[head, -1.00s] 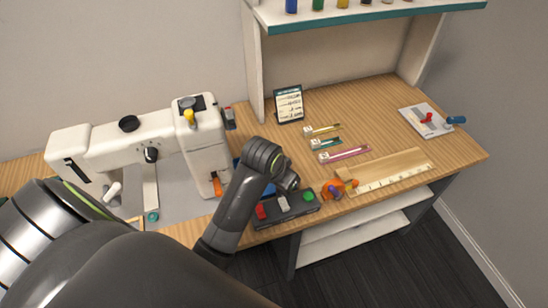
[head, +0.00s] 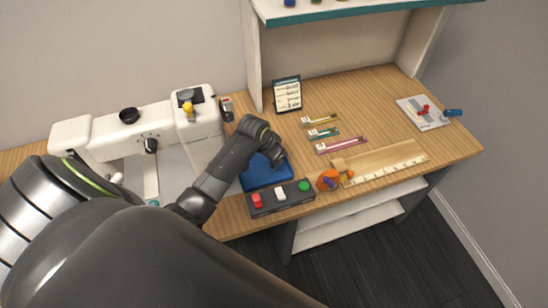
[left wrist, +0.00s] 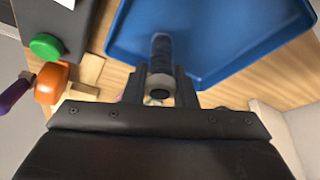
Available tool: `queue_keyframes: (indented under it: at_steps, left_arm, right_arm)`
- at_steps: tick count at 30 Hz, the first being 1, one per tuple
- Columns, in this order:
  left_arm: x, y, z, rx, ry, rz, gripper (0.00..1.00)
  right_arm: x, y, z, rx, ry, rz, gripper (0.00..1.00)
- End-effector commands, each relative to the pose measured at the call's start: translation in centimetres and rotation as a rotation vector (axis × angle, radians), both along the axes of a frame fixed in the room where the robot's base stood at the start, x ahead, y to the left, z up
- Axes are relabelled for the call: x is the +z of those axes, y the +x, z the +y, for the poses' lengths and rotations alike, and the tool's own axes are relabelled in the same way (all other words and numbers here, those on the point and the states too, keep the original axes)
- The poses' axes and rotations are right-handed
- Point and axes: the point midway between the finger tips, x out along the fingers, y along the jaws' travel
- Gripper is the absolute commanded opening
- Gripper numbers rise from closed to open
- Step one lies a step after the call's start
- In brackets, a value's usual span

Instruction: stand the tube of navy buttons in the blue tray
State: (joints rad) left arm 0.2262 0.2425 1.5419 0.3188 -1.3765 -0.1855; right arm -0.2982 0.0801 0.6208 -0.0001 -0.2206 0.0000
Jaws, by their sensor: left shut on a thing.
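The blue tray (head: 252,184) lies on the table between the sewing machine and the black button box. My left gripper (head: 277,160) is over the tray's right part in the head view, and my arm hides part of the tray. In the left wrist view the left gripper (left wrist: 160,88) is shut on the tube of navy buttons (left wrist: 161,48), a slim dark tube with a pale end ring. The tube shows against the blue tray (left wrist: 235,25) there; whether it touches the tray floor I cannot tell. My right gripper is not in view.
A black box (head: 280,197) with red, white and green buttons stands along the tray's front. An orange item (head: 328,181) sits right of it. The white sewing machine (head: 200,120) stands left. Small cards (head: 322,132) and a wooden ruler (head: 385,175) lie right.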

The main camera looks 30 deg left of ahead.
Motion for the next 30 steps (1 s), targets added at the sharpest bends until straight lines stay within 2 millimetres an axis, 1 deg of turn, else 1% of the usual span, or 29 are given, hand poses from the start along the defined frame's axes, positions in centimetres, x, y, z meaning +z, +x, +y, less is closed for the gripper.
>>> queue_keyframes:
  at_steps: [1, 4, 14, 15, 20, 27, 30]
  left_arm:
    - [-0.7, 0.0, -0.1, 0.0, 0.0, 0.002, 0.03]
    - [-1.5, 0.0, 0.0, 0.0, 0.0, 0.0, 0.03]
    - [-1.8, 0.0, 0.0, -0.001, 0.0, 0.0, 0.03]
    - [-1.9, 0.0, 0.0, -0.001, 0.0, 0.0, 0.26]
    - [-1.9, 0.0, 0.0, -0.001, 0.0, -0.001, 0.47]
    - [-1.8, 0.0, 0.0, -0.001, 0.0, -0.001, 0.47]
    - [-1.5, 0.0, 0.0, -0.001, 0.0, -0.001, 0.47]
  right_arm:
    - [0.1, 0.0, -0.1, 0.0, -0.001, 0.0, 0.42]
    - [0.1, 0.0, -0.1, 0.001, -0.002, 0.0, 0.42]
    - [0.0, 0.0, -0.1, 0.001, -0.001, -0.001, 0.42]
    - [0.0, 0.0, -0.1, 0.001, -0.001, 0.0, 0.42]
    - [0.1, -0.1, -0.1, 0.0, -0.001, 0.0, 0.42]
    - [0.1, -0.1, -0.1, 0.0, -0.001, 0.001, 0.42]
    - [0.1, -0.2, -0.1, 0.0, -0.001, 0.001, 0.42]
